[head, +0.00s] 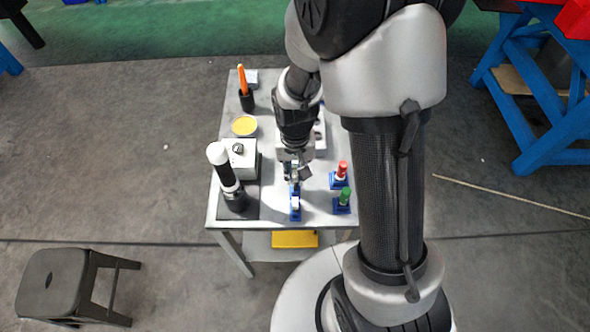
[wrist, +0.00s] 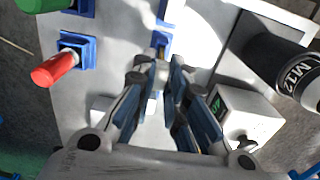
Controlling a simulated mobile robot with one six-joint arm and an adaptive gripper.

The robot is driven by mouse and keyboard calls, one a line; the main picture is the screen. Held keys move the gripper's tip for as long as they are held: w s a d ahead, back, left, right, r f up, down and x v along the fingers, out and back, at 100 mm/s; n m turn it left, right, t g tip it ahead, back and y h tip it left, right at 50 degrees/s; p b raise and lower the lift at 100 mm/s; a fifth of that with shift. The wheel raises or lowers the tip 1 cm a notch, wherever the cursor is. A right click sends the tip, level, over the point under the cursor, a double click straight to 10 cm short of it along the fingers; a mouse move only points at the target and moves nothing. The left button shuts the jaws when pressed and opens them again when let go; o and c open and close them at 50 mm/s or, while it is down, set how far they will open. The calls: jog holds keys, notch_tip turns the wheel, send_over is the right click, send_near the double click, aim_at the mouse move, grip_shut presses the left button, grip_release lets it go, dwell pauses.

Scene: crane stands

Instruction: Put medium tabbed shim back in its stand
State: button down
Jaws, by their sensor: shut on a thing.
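My gripper (head: 297,170) is low over the front half of the table, with its fingers closed together around something small. In the wrist view the fingertips (wrist: 153,66) meet near the middle, and the held piece, taken as the medium tabbed shim, is mostly hidden between them. A small blue stand (wrist: 161,40) shows just beyond the fingertips. I cannot tell whether the held shim touches a stand.
A red-topped piece (head: 342,169) and a green-topped piece (head: 345,195) sit in blue stands to the right. A white box (head: 240,158) and a black bottle with a white cap (head: 226,172) stand to the left. A yellow dish (head: 244,125) and an orange-handled tool (head: 243,82) are farther back.

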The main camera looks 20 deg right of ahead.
aim_at(295, 174)
jog(key=shift+f+b, duration=1.15)
jog(key=shift+f, duration=0.45)
jog(key=c, duration=1.5)
grip_release()
jog(key=shift+r, duration=0.1)
jog(key=shift+c, duration=0.2)
jog(key=shift+r+p, duration=2.2)
jog(key=shift+r, duration=0.4)
jog(key=shift+f, duration=0.1)
notch_tip(295, 174, up, 12)
